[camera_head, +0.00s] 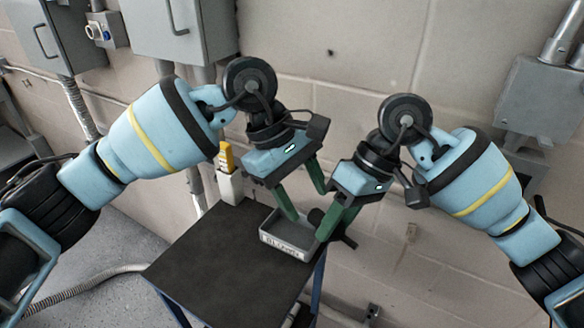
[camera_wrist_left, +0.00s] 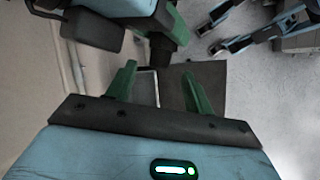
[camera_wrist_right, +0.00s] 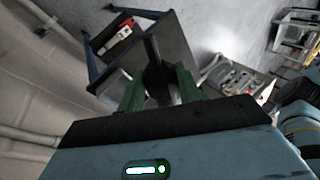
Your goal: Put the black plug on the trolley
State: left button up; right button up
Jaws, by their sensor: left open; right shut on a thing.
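The trolley (camera_head: 205,255) has a dark flat top on blue legs. My right gripper (camera_head: 334,233) is shut on the black plug (camera_head: 316,215), at the trolley's right edge beside the grey tray. The plug's dark body also shows between the fingers in the right wrist view (camera_wrist_right: 159,82); the fingers partly hide it. In the left wrist view the plug (camera_wrist_left: 163,46) sits beyond my left fingertips. My left gripper (camera_head: 307,205) is open and empty above the tray, close to the plug and right gripper. I cannot tell whether they touch.
A small grey tray (camera_head: 287,251) with a light label sits at the trolley's right rear corner. The front of the trolley top is clear. A block wall with grey boxes (camera_head: 545,100) stands behind.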

aim_at(312, 211)
pick_arm(q)
jog(key=shift+x, duration=1.8)
jog(key=c, duration=1)
grip_shut()
pick_arm(e)
jog(key=o, duration=1.2)
jog(key=shift+r, duration=0.1)
jog(key=v, duration=1.2)
